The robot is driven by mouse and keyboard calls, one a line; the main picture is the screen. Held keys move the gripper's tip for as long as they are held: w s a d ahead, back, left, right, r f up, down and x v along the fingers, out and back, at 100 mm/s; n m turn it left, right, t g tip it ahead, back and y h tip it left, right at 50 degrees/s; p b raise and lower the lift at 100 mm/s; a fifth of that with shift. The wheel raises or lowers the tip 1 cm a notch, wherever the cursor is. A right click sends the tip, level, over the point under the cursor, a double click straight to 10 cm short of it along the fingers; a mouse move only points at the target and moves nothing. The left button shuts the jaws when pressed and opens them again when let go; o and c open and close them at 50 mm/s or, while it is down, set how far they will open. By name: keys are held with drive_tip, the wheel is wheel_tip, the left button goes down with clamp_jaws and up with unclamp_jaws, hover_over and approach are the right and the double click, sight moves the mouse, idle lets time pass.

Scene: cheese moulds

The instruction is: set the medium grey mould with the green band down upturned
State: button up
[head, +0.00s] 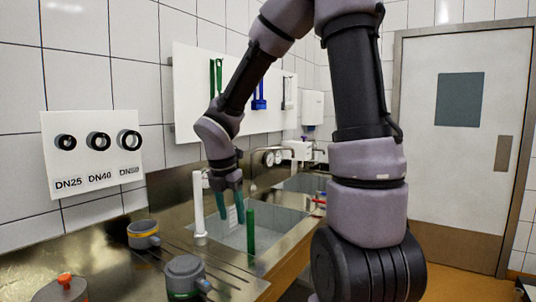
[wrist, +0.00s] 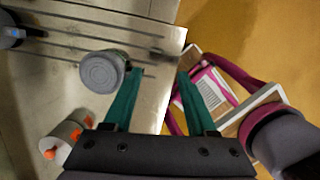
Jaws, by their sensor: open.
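The grey mould with the green band (head: 185,268) stands on the steel drainboard near its front edge. A flat closed face is up and the green band shows low on its side, by a blue tab. In the wrist view the mould (wrist: 100,72) shows a round, ringed top, left of my left fingertip. My gripper (wrist: 160,75) is open with nothing between its teal fingers. In the head view my gripper (head: 232,214) hangs over the sink side, apart from the mould.
A grey mould with a yellow-orange band (head: 143,236) stands nearer the wall. The sink (head: 225,235) lies beyond the grooved drainboard. A white tap post (head: 198,205) stands beside my gripper.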

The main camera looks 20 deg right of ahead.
drive_tip(key=s+d+r+m+t+y, duration=0.2)
drive_tip(key=s+r+m, duration=0.3)
drive_tip(key=r+m, duration=0.4)
drive_tip(key=s+d+r+m+t+y, duration=0.2)
drive_tip(key=s+r+m, duration=0.4)
drive_tip(key=m, duration=1.5)
wheel_tip(320, 180, up, 3)
drive_tip(key=shift+s+d+f+t, duration=0.15)
drive_tip(key=shift+d+t, duration=0.65)
drive_tip(key=shift+d, duration=0.45)
drive_tip(key=shift+a, duration=0.1)
